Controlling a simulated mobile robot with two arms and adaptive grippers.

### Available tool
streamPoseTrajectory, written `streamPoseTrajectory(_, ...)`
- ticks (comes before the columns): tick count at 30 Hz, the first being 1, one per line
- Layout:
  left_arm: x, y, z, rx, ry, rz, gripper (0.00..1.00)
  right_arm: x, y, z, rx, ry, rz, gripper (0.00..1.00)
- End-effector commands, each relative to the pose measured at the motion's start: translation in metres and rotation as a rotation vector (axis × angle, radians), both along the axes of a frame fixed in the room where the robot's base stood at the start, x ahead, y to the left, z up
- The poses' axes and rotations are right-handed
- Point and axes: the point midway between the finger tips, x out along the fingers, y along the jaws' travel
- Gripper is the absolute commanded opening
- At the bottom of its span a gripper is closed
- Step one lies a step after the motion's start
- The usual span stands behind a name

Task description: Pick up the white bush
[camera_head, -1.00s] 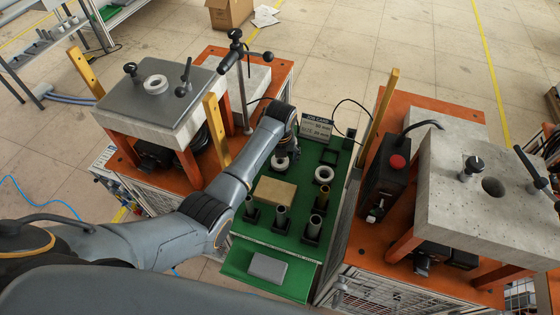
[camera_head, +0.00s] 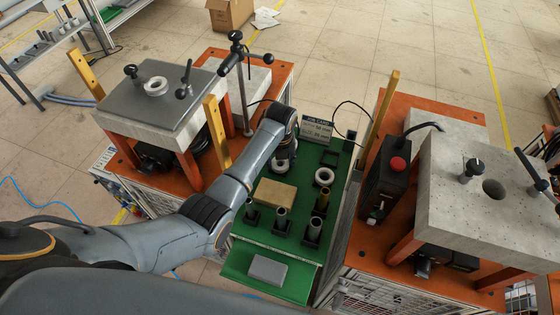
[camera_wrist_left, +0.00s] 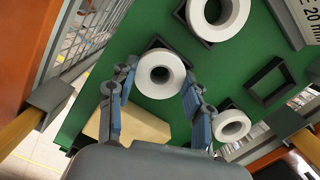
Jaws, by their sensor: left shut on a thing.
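In the left wrist view a white bush (camera_wrist_left: 160,91), a thick ring with a dark central hole, sits between the two blue-grey fingers of my left gripper (camera_wrist_left: 159,80). The fingers are shut on its opposite sides. A dark square holder shows behind it. In the head view the left gripper (camera_head: 283,153) reaches down over the far left part of the green board (camera_head: 243,253), with the white bush (camera_head: 281,164) just below it, partly hidden by the arm. My right gripper is not in view.
Other white rings lie near the held one in the left wrist view, a large one (camera_wrist_left: 232,17) and a smaller one (camera_wrist_left: 232,126). A wooden block (camera_head: 276,192), dark cylinders in holders (camera_head: 281,218) and a sign (camera_head: 316,128) crowd the board. Orange heater stations flank it.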

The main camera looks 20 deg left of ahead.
Motion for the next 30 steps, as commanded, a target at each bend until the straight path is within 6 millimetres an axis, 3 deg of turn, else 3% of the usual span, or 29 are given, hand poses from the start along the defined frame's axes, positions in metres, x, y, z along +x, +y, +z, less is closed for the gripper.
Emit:
streamPoseTrajectory(5,0.002,0.000,0.024,0.001,-0.007,0.000,0.12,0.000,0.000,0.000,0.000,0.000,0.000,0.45)
streamPoseTrajectory(8,-0.008,0.001,0.037,0.002,-0.005,0.000,0.12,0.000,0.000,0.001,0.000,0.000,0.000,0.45)
streamPoseTrajectory(16,-0.051,-0.001,0.089,0.004,-0.008,-0.004,0.12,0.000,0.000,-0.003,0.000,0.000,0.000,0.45)
streamPoseTrajectory(23,-0.098,-0.003,0.107,0.003,-0.004,-0.003,0.12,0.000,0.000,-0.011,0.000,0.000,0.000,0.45)
streamPoseTrajectory(30,-0.131,-0.004,0.127,0.005,-0.004,-0.002,0.12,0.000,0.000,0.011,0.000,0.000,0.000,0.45)
